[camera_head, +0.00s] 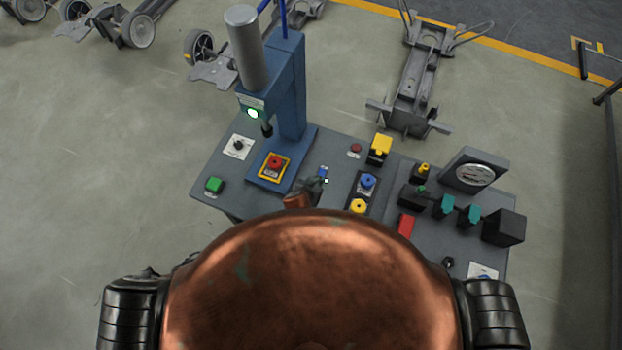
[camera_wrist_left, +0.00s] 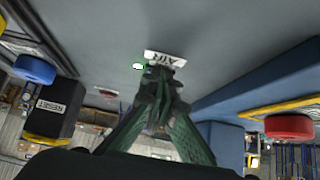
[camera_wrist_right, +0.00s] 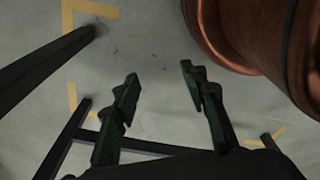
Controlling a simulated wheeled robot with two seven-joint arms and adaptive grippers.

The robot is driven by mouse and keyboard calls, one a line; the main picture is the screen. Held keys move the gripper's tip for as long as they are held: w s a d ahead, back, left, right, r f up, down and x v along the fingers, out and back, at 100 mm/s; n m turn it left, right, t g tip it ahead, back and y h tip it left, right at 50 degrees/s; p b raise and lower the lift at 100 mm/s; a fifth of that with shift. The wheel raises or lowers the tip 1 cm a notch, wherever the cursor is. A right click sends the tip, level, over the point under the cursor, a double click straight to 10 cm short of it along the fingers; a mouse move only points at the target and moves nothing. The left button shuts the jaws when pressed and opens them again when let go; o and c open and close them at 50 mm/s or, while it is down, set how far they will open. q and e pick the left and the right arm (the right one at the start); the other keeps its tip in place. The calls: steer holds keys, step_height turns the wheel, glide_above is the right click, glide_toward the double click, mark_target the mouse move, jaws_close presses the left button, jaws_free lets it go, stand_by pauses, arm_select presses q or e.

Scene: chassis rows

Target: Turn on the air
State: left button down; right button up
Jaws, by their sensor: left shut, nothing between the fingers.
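The white AIR label (camera_wrist_left: 165,58) is on the grey console (camera_head: 225,175), just beyond my left fingertips in the left wrist view. A small pale-green lit lamp (camera_wrist_left: 138,66) is beside the label; it also shows in the head view (camera_head: 326,181). My left gripper (camera_wrist_left: 159,78) is shut and empty, its tips close to the panel at the label; contact cannot be told. In the head view it (camera_head: 318,184) is beside a small blue piece (camera_head: 323,172). The fingers hide the panel behind them, and no air switch shows clearly. My right gripper (camera_wrist_right: 165,85) is open and empty above the floor.
A blue press (camera_head: 291,90) with a red button on yellow (camera_head: 275,163) stands left of the left gripper. A black box with a blue knob (camera_head: 368,181) and a yellow button (camera_head: 358,205) is to the right. A gauge (camera_head: 474,173) stands farther right.

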arm_select(q)
steer(key=shift+w+d+r, duration=0.15)
steer(key=shift+d+r, duration=0.05)
steer(key=shift+r, duration=0.1)
steer(key=shift+r+p, duration=0.45)
steer(key=shift+p, duration=0.1)
steer(key=shift+r+p, duration=0.65)
steer(key=shift+p, duration=0.05)
steer(key=r+p, duration=0.4)
steer(key=shift+s+a+r, duration=0.1)
steer(key=shift+s+a, duration=0.05)
steer(key=shift+s, duration=0.05)
steer(key=s+f+b+v, duration=0.1)
steer(key=v, duration=0.8)
steer(key=shift+s+a, duration=0.3)
steer(key=shift+a, duration=0.05)
arm_select(e)
steer(key=r, duration=0.5)
steer(key=shift+s+d+r, duration=0.15)
steer(key=shift+s+r, duration=0.05)
steer(key=shift+s, duration=0.2)
arm_select(q)
steer(key=shift+f, duration=0.15)
